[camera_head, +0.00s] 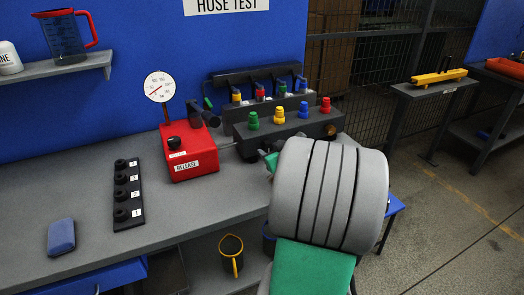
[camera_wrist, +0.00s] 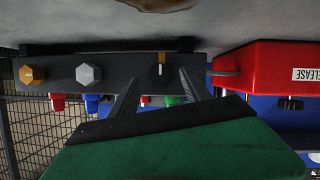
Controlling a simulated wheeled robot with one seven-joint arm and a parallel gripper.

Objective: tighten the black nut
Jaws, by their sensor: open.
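In the wrist view, a dark block (camera_wrist: 115,71) carries a row of fittings on the face toward me. The black nut (camera_wrist: 155,72) is the one at the right, with a thin pale line on it and an orange mark just above it. My gripper (camera_wrist: 158,76) is open, with its two dark fingers apart on either side of the black nut. I cannot tell whether they touch it. In the head view the black nut and fingertips are hidden behind my arm; the dark manifold (camera_head: 283,131) shows left of my arm.
An orange hex nut (camera_wrist: 32,74) and a grey one (camera_wrist: 88,75) sit left of the black nut. A red unit (camera_head: 190,154) with a gauge (camera_head: 159,87) stands close to the manifold. A black numbered strip (camera_head: 128,193) and blue block (camera_head: 61,237) lie on the bench.

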